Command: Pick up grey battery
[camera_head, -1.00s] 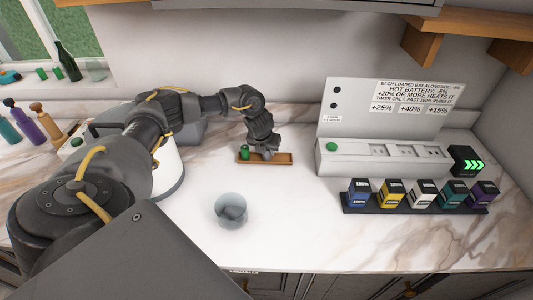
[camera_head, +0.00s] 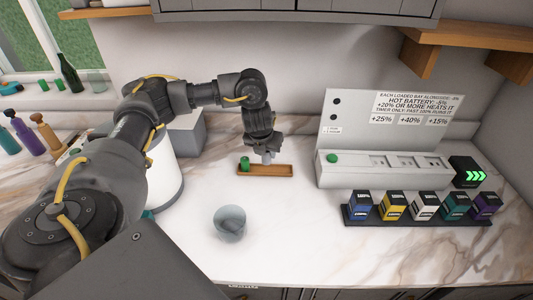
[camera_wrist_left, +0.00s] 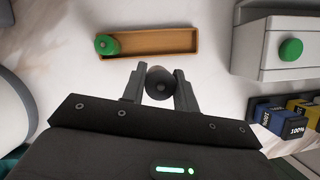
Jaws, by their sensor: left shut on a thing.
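My left gripper (camera_head: 267,157) is shut on the grey battery (camera_wrist_left: 159,83), a small dark grey cylinder seen end-on between the fingers in the left wrist view. In the head view the battery (camera_head: 267,158) shows as a small grey piece under the gripper, just over the wooden tray (camera_head: 280,171). A green battery (camera_head: 244,164) stands at the left end of the tray, and it also shows in the left wrist view (camera_wrist_left: 106,45). The rest of the tray looks empty. My right gripper is not in view.
A charger (camera_head: 380,168) with a green button and printed sign stands to the right. Several coloured batteries sit in a dark rack (camera_head: 420,217) before it. A glass cup (camera_head: 229,223) stands in front of the tray. The central counter is otherwise clear.

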